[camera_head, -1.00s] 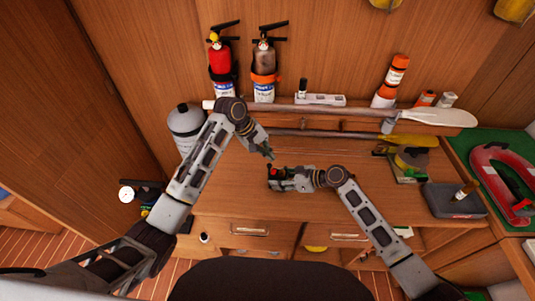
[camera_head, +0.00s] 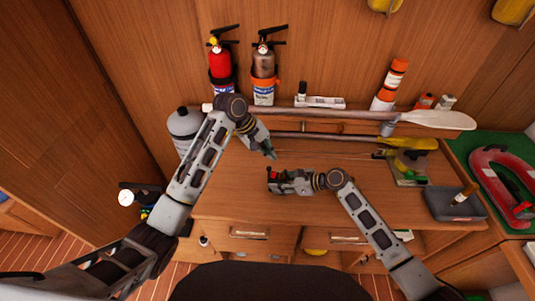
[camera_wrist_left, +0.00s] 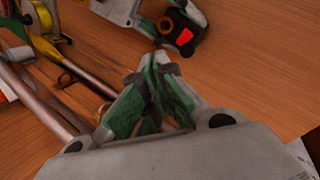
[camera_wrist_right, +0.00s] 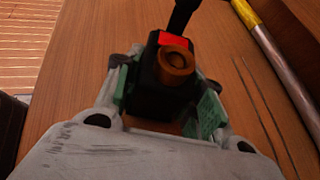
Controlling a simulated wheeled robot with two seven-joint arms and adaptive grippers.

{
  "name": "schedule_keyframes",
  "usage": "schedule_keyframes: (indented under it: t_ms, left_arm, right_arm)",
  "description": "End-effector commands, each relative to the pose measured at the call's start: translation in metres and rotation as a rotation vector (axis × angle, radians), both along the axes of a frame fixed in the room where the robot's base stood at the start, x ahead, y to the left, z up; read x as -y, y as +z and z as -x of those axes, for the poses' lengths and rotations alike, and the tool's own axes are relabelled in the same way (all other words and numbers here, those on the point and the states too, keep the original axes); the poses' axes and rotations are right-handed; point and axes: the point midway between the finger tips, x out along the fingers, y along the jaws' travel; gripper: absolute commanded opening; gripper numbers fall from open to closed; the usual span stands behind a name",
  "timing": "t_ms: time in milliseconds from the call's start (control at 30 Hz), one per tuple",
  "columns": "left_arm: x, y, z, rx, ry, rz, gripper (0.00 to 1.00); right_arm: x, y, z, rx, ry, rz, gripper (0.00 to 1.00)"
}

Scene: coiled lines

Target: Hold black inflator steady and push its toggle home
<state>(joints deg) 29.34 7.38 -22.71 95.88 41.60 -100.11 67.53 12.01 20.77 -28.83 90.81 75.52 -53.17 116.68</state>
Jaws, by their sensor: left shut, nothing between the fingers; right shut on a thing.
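The black inflator (camera_wrist_right: 160,88) is between the fingers of my right gripper (camera_wrist_right: 168,100), which is shut on it above the wooden bench. It has a red part (camera_wrist_right: 177,40), a round brown-copper fitting (camera_wrist_right: 176,63) and a black stem at its far end. In the head view the inflator (camera_head: 273,186) shows small at the tip of my right arm. My left gripper (camera_head: 270,153) is shut and empty, a little above and beside the inflator in the picture, apart from it. In the left wrist view the inflator's red part (camera_wrist_left: 185,37) lies beyond the closed fingertips (camera_wrist_left: 150,62).
A long paddle (camera_head: 440,119) and a yellow-ended pole (camera_head: 405,142) lie along the back of the bench. Two extinguishers, one red (camera_head: 220,62) and one brownish (camera_head: 264,66), stand behind. A dark box (camera_head: 450,204) sits at the right. The bench front is clear.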

Motion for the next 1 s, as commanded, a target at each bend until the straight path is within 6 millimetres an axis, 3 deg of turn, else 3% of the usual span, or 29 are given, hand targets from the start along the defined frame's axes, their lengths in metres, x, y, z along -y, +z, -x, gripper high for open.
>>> schedule_keyframes:
  t_ms: [500, 1000]
  left_arm:
    - [0.018, 0.061, 0.021, 0.000, -0.001, 0.001, 0.00]
    - [0.020, 0.068, 0.024, -0.001, 0.000, 0.001, 0.00]
  right_arm:
    - [0.000, 0.000, 0.000, 0.000, 0.000, -0.001, 0.20]
    - [0.000, 0.000, 0.000, 0.000, 0.000, -0.001, 0.20]
